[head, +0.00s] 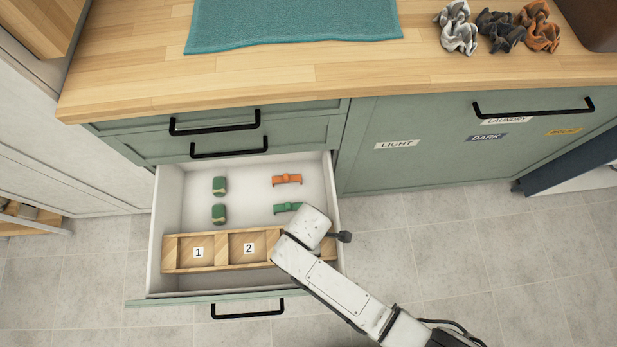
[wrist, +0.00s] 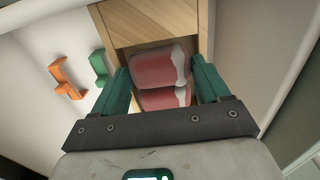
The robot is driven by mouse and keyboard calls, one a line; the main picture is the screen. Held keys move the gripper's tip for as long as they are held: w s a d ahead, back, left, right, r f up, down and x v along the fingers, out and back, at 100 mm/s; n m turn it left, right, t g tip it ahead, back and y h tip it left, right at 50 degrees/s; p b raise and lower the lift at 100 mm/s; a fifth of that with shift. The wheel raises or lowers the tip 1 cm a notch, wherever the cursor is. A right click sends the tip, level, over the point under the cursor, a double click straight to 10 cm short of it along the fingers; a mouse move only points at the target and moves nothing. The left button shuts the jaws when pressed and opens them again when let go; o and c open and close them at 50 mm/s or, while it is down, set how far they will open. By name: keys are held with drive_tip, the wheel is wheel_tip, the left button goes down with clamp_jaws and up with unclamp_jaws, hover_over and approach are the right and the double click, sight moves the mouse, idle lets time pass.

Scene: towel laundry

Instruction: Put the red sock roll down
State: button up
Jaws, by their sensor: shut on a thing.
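The red sock roll (wrist: 160,98) shows in the wrist view as two rounded red lobes with a pale stripe near the right side. My gripper (wrist: 161,72) is shut on it, with one green finger at each side. The roll is at the mouth of a wooden compartment (wrist: 128,22); whether it touches the floor of it I cannot tell. In the head view my arm hides the gripper and the roll. The wooden divider box (head: 223,253) shows compartments labelled 1 and 2, both empty; its right end is mostly behind my arm.
The open white drawer (head: 250,187) holds two green rolls (head: 219,186) at left, an orange piece (head: 287,180) and a green piece (head: 286,207) at right. The drawer walls are close around my gripper. A teal towel (head: 290,25) and scrunchies (head: 500,28) lie on the counter above.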

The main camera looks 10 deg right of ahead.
drive_tip(key=shift+f, duration=0.1)
drive_tip(key=o, duration=1.1)
wheel_tip(320, 180, up, 12)
drive_tip(key=p, duration=0.2)
